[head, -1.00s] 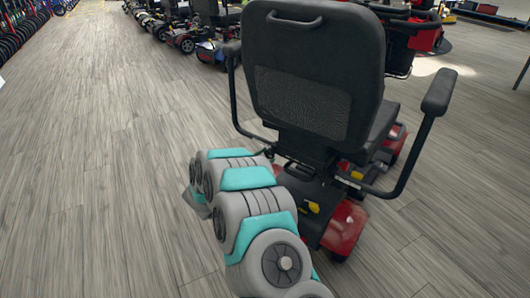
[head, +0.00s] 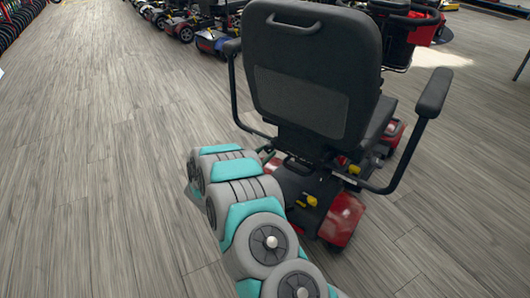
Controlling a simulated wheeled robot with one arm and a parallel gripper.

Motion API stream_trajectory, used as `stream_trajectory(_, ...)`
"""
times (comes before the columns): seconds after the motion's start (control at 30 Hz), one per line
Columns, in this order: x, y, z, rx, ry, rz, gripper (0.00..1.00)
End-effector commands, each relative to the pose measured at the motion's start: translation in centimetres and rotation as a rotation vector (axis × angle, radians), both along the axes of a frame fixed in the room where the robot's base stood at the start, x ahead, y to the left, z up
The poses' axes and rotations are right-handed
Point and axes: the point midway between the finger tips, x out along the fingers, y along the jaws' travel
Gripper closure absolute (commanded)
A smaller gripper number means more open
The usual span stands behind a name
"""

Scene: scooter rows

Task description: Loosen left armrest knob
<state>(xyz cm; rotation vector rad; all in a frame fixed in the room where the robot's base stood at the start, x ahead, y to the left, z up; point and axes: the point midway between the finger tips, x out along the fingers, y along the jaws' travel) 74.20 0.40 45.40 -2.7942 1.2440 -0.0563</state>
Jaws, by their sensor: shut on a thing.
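A red mobility scooter with a black seat (head: 310,85) stands with its back to me. Its left armrest (head: 232,48) is up, on a black bent tube (head: 236,105) that runs down and in under the seat. The right armrest (head: 434,93) is on a like tube. I cannot make out the left armrest knob; the spot where the tube meets the seat frame is partly behind my arm. My grey and teal arm (head: 245,190) reaches up along the scooter's left rear. My gripper and its fingertips are hidden beyond the arm's far links.
Yellow levers (head: 311,200) show on the scooter's rear, above a red rear cover (head: 342,220) close to my arm. A row of other scooters (head: 187,27) stands at the back. The wood-look floor (head: 90,160) on the left is clear.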

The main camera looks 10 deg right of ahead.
Motion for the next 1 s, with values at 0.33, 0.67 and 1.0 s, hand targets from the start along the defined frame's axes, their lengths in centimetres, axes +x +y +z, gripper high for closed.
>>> stream_trajectory(0.33,-0.05,-0.01,-0.16,0.0,0.005,0.0,1.0)
stream_trajectory(0.67,-0.02,0.0,-0.06,-0.001,0.002,0.0,0.22)
stream_trajectory(1.0,-0.74,0.98,-0.08,0.0,0.001,0.002,0.22)
